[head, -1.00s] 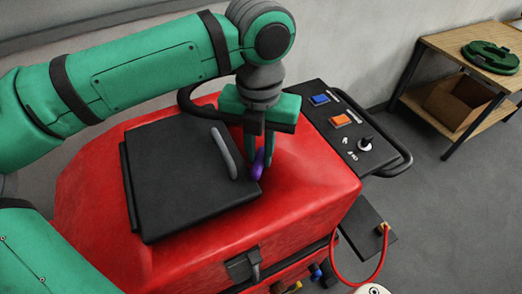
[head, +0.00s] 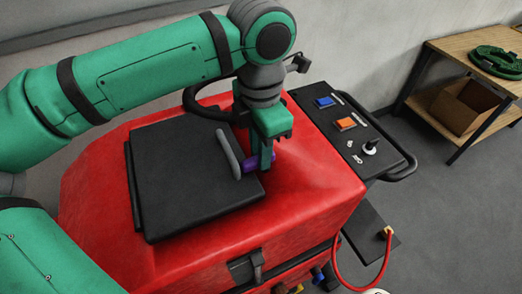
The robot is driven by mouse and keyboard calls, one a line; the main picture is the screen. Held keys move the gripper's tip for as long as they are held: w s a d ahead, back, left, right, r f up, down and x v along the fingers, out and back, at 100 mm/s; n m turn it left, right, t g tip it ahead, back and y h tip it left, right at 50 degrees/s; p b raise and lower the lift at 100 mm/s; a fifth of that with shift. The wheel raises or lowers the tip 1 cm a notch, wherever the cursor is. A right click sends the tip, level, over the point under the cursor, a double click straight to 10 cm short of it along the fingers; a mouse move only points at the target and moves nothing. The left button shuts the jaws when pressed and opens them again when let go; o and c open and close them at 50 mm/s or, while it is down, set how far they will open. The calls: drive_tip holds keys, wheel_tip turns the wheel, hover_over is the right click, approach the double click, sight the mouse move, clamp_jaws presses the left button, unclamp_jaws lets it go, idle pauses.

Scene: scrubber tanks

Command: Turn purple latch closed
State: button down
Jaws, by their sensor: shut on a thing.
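The purple latch (head: 250,164) sits at the right edge of the black lid (head: 190,185) on top of the red tank (head: 310,190). It lies roughly sideways, its left end by the lid's grey handle (head: 228,155). My gripper (head: 262,160) points down from above and is shut on the latch. The fingers hide part of the latch. The lid lies flat on the tank.
A black control panel (head: 365,158) with blue and orange switches and a knob stands right of the tank, with a black rail around it. A wooden shelf (head: 482,55) with a green part and a cardboard box stands at the back right.

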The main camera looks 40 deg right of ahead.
drive_tip(key=shift+m, duration=0.4)
drive_tip(key=c, duration=1.6)
unclamp_jaws()
wheel_tip(320, 180, up, 11)
drive_tip(key=shift+f, duration=0.1)
